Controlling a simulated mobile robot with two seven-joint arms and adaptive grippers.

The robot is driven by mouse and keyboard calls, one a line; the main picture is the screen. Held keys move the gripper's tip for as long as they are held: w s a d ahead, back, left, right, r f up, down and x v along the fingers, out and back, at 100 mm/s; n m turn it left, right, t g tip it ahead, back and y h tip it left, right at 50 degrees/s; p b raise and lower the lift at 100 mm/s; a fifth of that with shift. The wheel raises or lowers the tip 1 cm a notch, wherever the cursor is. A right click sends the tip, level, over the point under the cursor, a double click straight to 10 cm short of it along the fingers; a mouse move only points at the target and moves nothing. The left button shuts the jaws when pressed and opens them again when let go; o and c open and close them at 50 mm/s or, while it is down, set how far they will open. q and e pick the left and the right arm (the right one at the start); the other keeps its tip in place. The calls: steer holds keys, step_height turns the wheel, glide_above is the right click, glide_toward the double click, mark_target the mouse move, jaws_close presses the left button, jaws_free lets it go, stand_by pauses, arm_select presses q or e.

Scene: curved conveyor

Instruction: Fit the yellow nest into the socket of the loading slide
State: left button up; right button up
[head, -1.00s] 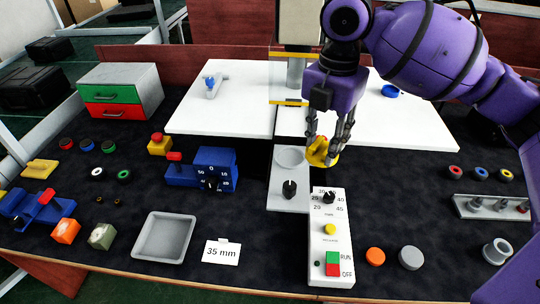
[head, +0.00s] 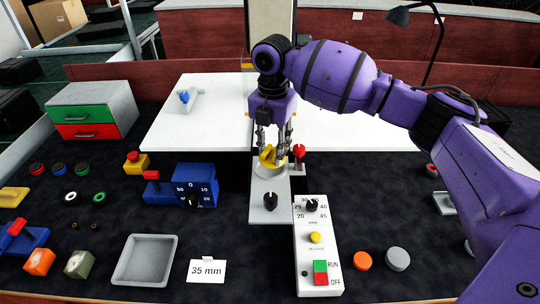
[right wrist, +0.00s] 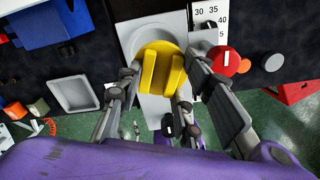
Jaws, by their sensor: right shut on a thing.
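The yellow nest (head: 268,157) is held between the fingers of my right gripper (head: 272,150), which is shut on it. It is at the grey round socket (head: 268,172) at the far end of the loading slide (head: 262,213). In the right wrist view, the nest (right wrist: 176,72) overlaps the socket's ring (right wrist: 140,38) and sits off-centre toward the gripper side. Whether it is seated or just above the rim, I cannot tell. My left gripper is not in view.
A red knob (head: 299,150) stands close to the right of my right gripper. The control box (head: 317,245) with dial and buttons is at the front right of the slide. A blue dial unit (head: 195,190) is to the left. The white table (head: 200,125) lies behind.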

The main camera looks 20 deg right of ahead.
mark_target(271, 154)
steer(key=shift+w+a+f, duration=0.1)
steer(key=shift+w+f, duration=0.1)
steer(key=shift+f, duration=0.3)
step_height(271, 154, down, 3)
steer(key=shift+w+r+b, duration=0.15)
steer(key=shift+b, duration=0.5)
steer(key=shift+f, duration=0.4)
steer(key=shift+r, duration=0.25)
steer(key=shift+c, duration=0.5)
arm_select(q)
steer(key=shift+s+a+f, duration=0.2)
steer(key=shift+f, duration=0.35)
arm_select(e)
steer(key=shift+f, duration=0.1)
steer(key=o, duration=1)
steer(key=shift+f, duration=0.1)
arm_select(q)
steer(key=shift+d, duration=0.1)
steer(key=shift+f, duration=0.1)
